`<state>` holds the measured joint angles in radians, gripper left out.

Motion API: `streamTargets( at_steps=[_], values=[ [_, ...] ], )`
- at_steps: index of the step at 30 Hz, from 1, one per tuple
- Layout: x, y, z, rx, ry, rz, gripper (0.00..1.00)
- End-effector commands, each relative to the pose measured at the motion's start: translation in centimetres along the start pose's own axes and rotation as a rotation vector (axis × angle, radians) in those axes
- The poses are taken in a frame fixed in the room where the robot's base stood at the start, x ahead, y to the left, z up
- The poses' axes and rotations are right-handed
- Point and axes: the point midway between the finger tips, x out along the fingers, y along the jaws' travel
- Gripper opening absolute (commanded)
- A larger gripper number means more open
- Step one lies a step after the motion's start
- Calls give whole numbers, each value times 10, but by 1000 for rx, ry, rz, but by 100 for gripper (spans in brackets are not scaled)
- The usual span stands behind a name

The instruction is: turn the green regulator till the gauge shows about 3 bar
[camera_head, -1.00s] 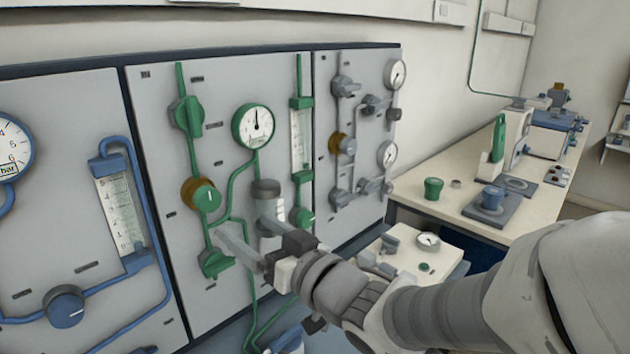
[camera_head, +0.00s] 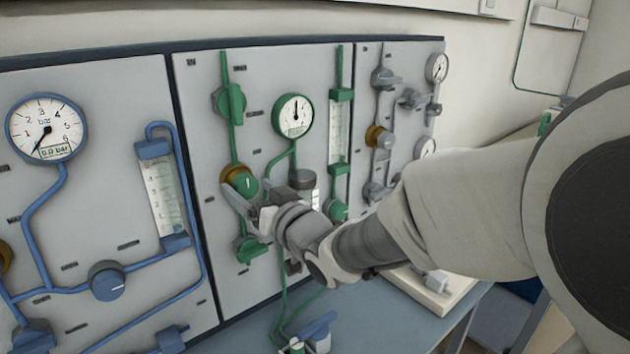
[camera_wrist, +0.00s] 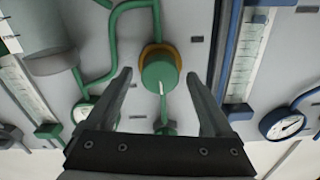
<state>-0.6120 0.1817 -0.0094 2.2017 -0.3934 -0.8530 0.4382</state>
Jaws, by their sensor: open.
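The green regulator (camera_head: 246,184) is a round knob with a white mark and a brass-coloured ring behind it, on the middle panel. In the wrist view the regulator (camera_wrist: 160,72) sits between the fingertips of my gripper (camera_wrist: 159,78), at about their depth. My gripper (camera_head: 248,197) is open, with a finger on either side of the knob; no contact is clear. The green gauge (camera_head: 293,116) is up and right of the knob, its needle pointing nearly straight up. Its numbers are too small to read.
A blue gauge (camera_head: 46,128) reading 0.0 bar and a blue knob (camera_head: 107,281) are on the left panel. A grey cylinder (camera_head: 303,180), green pipes and a flow tube (camera_head: 339,131) lie close right of my gripper. A green valve (camera_head: 250,249) is below.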

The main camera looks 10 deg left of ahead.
Motion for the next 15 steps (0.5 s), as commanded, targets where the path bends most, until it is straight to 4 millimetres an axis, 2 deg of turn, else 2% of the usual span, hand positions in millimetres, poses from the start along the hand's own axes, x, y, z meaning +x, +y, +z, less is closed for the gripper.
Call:
streamTargets(
  at_steps=[2,15],
  values=[
    [0,0,0,0,0,0,86],
    [0,0,0,0,0,0,9]
  ],
)
